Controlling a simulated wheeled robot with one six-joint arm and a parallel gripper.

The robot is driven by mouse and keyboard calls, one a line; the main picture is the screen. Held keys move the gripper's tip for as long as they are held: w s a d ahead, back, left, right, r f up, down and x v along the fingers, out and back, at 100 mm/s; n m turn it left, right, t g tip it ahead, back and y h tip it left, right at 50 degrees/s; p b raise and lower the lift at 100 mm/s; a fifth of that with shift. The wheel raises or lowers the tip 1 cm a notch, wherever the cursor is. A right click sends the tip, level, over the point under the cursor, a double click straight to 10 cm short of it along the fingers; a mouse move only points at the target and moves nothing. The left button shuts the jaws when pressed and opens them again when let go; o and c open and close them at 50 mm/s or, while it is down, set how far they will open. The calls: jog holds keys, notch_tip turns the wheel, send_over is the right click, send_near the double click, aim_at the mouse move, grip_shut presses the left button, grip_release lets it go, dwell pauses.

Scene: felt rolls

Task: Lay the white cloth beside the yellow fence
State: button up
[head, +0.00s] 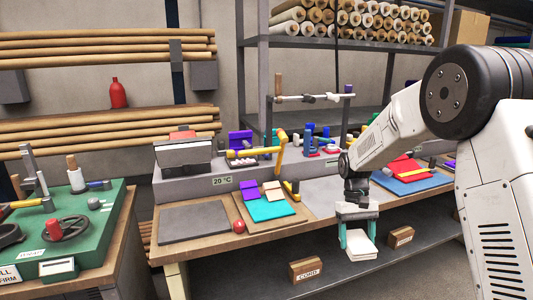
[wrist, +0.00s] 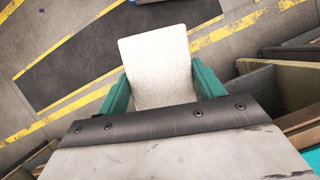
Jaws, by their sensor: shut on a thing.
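The white cloth (head: 360,246) is a small pale stack or folded piece between the teal fingers of my gripper (head: 359,232). It hangs in front of the bench's front edge, over the lower shelf area. In the wrist view the cloth (wrist: 158,60) sticks out flat past my gripper (wrist: 162,88), which is shut on it. A yellow bar-like piece (head: 280,147) stands on the raised back ledge of the bench. A smaller yellow and black piece (head: 292,187) stands by the cloth board. I cannot tell which of these is the yellow fence.
The wooden bench (head: 180,252) carries a dark grey pad (head: 195,222), a red ball (head: 239,227), a board with purple, tan and teal cloths (head: 273,210), and a bare light grey pad (head: 322,203). A blue mat (head: 425,185) lies right. Boxes (head: 305,270) sit below.

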notch_tip(320, 180, down, 6)
jog(key=w+m, duration=0.1)
jog(key=w, duration=0.2)
jog(key=s+f, duration=0.6)
jog(key=f, duration=0.1)
jog(key=shift+d+f, duration=0.3)
jog(key=shift+d, duration=0.1)
jog(key=shift+w, duration=0.1)
